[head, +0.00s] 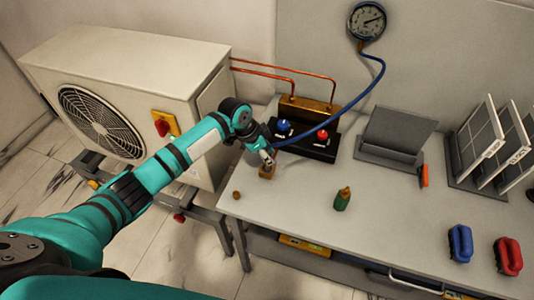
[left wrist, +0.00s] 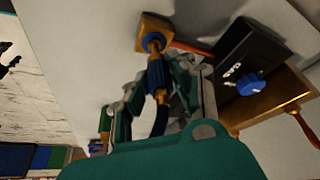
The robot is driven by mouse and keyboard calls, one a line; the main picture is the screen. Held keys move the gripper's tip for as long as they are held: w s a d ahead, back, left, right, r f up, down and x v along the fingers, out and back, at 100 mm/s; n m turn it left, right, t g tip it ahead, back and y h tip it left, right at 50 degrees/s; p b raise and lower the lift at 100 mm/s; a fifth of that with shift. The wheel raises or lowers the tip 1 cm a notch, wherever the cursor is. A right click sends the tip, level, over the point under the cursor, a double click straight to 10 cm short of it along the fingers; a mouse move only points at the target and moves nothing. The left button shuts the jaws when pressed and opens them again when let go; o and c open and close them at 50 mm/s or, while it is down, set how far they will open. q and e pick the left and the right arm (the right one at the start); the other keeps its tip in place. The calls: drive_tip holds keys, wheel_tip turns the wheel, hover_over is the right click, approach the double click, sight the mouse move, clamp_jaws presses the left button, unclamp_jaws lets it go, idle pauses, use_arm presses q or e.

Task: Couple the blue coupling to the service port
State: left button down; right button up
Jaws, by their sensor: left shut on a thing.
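My left gripper (head: 265,153) is low over the left part of the bench, shut on the blue coupling (left wrist: 156,78). In the left wrist view the coupling shows as a blue collar with brass ends between the fingers. The service port, a brass block with a blue ring (left wrist: 153,41), is right in front of the coupling's brass tip. The block also shows below the gripper in the head view (head: 267,173). Tip and port look in line; I cannot tell whether they touch or are joined. My right gripper is not in view.
A blue hose (head: 345,108) runs from the wall gauge (head: 368,20) to my gripper. Behind stands a black valve box (head: 320,152) with blue and red knobs. A green bottle (head: 342,200) and a small brass cap (head: 236,195) stand nearby. The bench front centre is clear.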

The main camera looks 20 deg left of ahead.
use_arm(q)
drive_tip(key=shift+p, duration=0.5)
idle(0.8)
drive_tip(key=shift+f, duration=0.1)
drive_tip(key=shift+f+b, duration=0.75)
drive_tip(key=shift+f, duration=0.35)
drive_tip(key=shift+f, duration=0.15)
idle(0.5)
drive_tip(key=c, duration=0.7)
unclamp_jaws()
drive_tip(key=v, duration=1.2)
